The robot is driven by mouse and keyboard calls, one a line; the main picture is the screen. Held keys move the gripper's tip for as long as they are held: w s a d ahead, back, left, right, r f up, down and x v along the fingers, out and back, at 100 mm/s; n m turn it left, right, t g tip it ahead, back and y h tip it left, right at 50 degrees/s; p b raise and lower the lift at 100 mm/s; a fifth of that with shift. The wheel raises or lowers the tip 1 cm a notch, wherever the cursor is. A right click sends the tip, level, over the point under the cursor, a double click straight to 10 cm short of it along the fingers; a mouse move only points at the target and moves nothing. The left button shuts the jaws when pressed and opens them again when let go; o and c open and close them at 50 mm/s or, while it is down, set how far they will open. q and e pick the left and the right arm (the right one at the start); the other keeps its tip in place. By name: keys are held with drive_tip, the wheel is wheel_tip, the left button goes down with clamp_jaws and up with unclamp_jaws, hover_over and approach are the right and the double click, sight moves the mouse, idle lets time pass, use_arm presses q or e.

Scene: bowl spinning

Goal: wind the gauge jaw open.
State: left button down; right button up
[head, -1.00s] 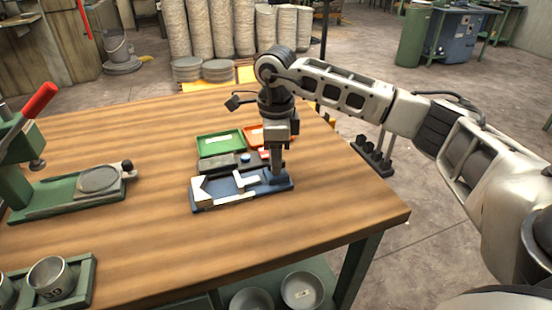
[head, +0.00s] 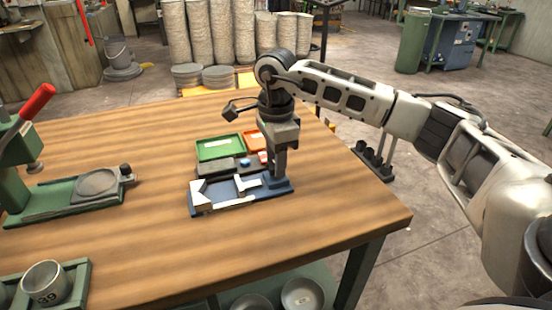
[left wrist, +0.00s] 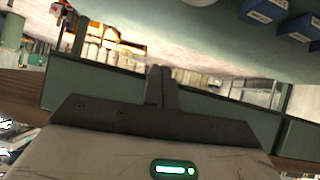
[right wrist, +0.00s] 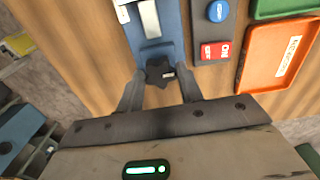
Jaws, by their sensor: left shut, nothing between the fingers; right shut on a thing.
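The gauge (head: 222,207) is a blue base with white jaw pieces, lying on the wooden table. A fixed white piece (head: 200,197) is at its left and a sliding white jaw (head: 247,184) stands apart from it, with a gap between. My right gripper (head: 278,180) points down at the gauge's right end. In the right wrist view its fingers are shut around a dark lobed knob (right wrist: 160,72) at the end of the blue base (right wrist: 160,48). My left gripper (left wrist: 161,88) is shut and empty, away from the gauge; the head view does not show it.
Behind the gauge are a green tray (head: 220,148), an orange tray (right wrist: 272,58), a blue button (right wrist: 218,11) and a red button (right wrist: 214,50). A green press (head: 60,200) with a red lever stands left. A cup rack (head: 80,285) is front left. Table between is clear.

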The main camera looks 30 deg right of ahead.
drive_tip(key=shift+w+r, duration=0.1)
drive_tip(key=shift+r, duration=0.05)
drive_tip(key=o, duration=0.7)
use_arm(q)
drive_tip(key=shift+s+a+f, duration=0.1)
drive_tip(key=shift+f, duration=0.05)
use_arm(e)
drive_tip(key=shift+o, duration=1.4)
use_arm(q)
drive_tip(key=shift+s+a+p, duration=0.1)
drive_tip(key=shift+s+p, duration=0.05)
drive_tip(key=shift+p, duration=0.35)
use_arm(e)
wheel_tip(320, 180, up, 16)
use_arm(q)
drive_tip(key=shift+r, duration=0.2)
